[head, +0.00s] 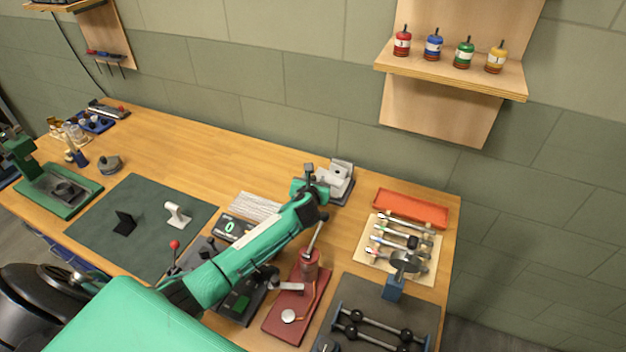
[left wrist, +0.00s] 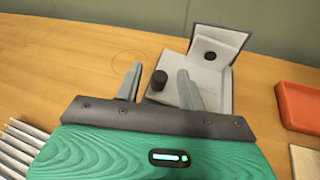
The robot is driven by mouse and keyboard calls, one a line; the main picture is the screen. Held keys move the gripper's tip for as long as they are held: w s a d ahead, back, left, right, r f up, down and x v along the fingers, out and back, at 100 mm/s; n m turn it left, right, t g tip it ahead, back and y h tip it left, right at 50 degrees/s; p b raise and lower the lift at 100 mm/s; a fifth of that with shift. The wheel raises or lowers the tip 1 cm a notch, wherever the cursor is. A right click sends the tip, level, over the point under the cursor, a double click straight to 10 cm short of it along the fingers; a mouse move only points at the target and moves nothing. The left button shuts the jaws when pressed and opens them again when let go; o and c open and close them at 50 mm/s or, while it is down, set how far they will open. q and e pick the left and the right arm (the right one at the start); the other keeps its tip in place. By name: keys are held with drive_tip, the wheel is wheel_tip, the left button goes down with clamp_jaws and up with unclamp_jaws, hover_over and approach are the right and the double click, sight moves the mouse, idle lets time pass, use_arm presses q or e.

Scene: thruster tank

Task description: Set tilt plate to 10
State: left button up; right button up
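The tilt plate device (head: 340,172) is a light grey unit on a dark base at the back of the bench. In the left wrist view it shows a grey base (left wrist: 212,82), a raised, tilted panel with a black disc (left wrist: 210,56), and a black knob (left wrist: 158,80). My left gripper (head: 316,178) is at the device's left side. In the left wrist view its fingers (left wrist: 159,72) are spread, with the knob showing between them and apart from both. I cannot read any tilt value. My right gripper is not in view.
A display reading 0 (head: 230,227) stands left of my left arm. A red-based lever device (head: 297,305) is below the arm. An orange tray (head: 410,207) and a tool rack (head: 400,245) lie to the right. A dark green mat (head: 140,225) lies left.

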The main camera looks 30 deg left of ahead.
use_arm(q)
wheel_tip(320, 180, up, 20)
drive_tip(key=b, duration=0.2)
idle(0.4)
